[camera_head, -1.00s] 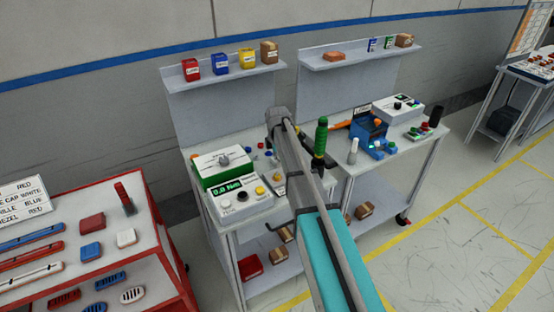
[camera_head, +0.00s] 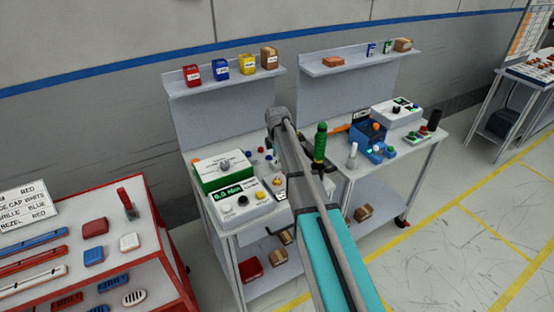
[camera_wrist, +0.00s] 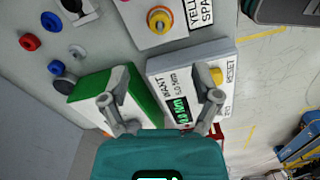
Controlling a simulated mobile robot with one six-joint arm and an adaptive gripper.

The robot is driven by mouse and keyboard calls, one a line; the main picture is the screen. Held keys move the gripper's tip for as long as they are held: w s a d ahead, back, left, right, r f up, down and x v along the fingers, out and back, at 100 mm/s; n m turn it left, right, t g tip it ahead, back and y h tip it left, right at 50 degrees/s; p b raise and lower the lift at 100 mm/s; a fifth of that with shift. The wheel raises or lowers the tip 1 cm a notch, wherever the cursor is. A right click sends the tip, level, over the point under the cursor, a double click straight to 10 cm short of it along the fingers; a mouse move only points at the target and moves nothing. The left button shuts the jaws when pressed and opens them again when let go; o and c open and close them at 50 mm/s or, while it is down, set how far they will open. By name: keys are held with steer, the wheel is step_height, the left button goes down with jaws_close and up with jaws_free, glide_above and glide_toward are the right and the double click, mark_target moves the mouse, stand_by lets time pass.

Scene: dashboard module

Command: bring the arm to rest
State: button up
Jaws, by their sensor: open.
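My gripper (camera_wrist: 161,97) is open and empty in the wrist view, its two fingers spread wide above the bench. Below it are a white torque meter box (camera_wrist: 190,82) and a box with a green side (camera_wrist: 130,98). The gap between the fingers lies over these two boxes; I cannot tell the height. In the head view my arm reaches forward over the bench, and its links hide most of the gripper.
The meter box (camera_head: 240,203) and green-sided box (camera_head: 224,172) stand on the left bench. A green-handled tool (camera_head: 320,142) is beside my arm. A red parts cart (camera_head: 150,262) stands at lower left. Floor at right (camera_head: 450,250) is clear.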

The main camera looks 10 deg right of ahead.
stand_by(0.4)
steer(key=s+m, duration=1.8)
steer(key=s, duration=1.1)
steer(key=shift+a, duration=0.25)
